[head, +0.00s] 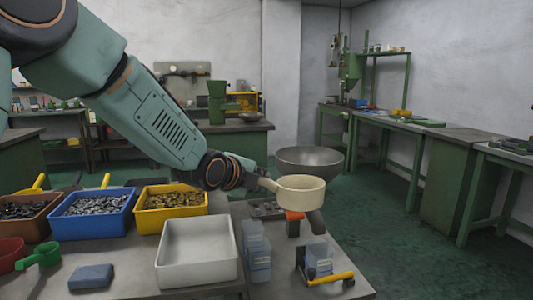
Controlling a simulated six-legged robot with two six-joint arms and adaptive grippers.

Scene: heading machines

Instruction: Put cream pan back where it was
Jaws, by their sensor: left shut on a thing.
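The cream pan (301,197) is a round, shallow vessel with a short handle on its left side. My left gripper (262,180) reaches in from the upper left and is shut on the pan's handle. The pan looks level and appears to be held above the right part of the near table (340,290), in front of a large grey metal bowl (310,158). The gripper's fingertips are small and partly hidden at the handle. My right gripper is not in view.
Brown (30,229), blue (93,227) and yellow (171,220) bins of metal parts line the left. An empty white tray (197,277) stands in front. Clear plastic containers (260,265), a yellow-handled tool (331,278) and an orange-topped item (294,216) crowd the right. Green floor (420,265) lies open beyond.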

